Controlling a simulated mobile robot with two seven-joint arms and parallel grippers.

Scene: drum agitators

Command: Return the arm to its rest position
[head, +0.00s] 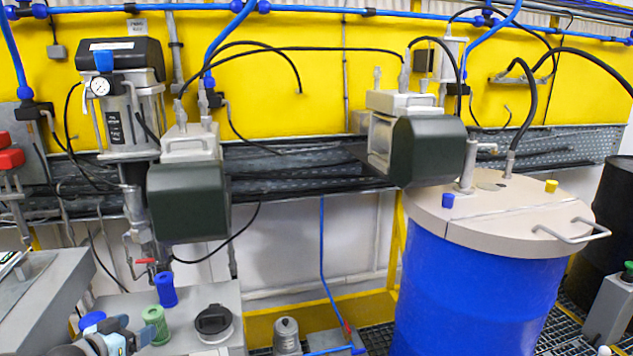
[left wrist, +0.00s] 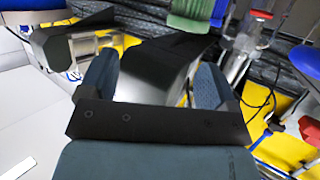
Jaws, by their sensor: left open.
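My left gripper (head: 128,338) shows at the bottom left of the head view, low beside a green spool-shaped piece (head: 156,325). Only its front part is inside the picture. In the left wrist view the left gripper (left wrist: 155,78) has its two dark blue fingers apart, with a dark grey surface showing between them. I see nothing held. A green ribbed piece (left wrist: 190,14) shows beyond the fingers at the top. My right gripper is in neither view.
A grey bench (head: 118,304) holds the green piece, a blue spool (head: 166,290) and a black-topped cap (head: 213,322). Two dark-cased agitator units (head: 188,200) (head: 428,150) stand behind. A blue drum (head: 465,295) with a beige lid (head: 500,205) is at right.

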